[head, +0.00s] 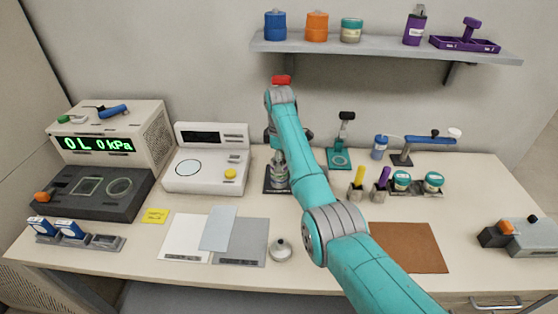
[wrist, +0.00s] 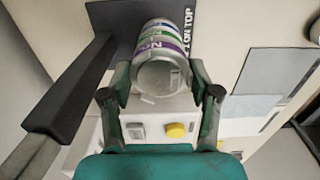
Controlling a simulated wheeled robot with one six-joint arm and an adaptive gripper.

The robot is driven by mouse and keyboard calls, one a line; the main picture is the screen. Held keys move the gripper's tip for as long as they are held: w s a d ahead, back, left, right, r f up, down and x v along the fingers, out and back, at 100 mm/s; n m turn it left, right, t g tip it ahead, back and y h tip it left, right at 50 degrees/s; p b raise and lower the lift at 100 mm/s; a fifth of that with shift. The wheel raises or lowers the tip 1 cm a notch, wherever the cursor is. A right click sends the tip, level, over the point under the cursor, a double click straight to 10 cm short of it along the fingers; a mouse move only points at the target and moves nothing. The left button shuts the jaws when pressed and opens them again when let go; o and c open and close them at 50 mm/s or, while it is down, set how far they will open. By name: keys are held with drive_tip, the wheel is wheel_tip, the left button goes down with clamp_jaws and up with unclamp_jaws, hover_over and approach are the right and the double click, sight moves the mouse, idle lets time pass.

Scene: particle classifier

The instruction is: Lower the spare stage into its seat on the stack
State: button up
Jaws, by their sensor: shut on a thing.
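My gripper (wrist: 160,76) is shut on the spare stage (wrist: 160,82), a silver-grey open ring, with one finger on each side of it. In the wrist view the banded stack (wrist: 157,33), with purple, blue and green stripes, stands directly beyond the held stage and nearly in line with it. I cannot tell whether the two touch. The stack stands on a dark base plate (wrist: 181,15) with white lettering ending in "ON TOP". In the head view the stack (head: 279,177) shows just below my arm's end, which hides much of the gripper.
A dark bar (wrist: 72,92) rises close to my gripper's left in the wrist view. A white instrument with a yellow knob (head: 230,174) stands left of the stack. A teal stand (head: 339,158) is to the right. A round metal piece (head: 280,250) lies in front, beside grey sheets (head: 241,243).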

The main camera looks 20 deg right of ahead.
drive_tip(key=o, duration=1.3)
drive_tip(key=shift+o, duration=0.2)
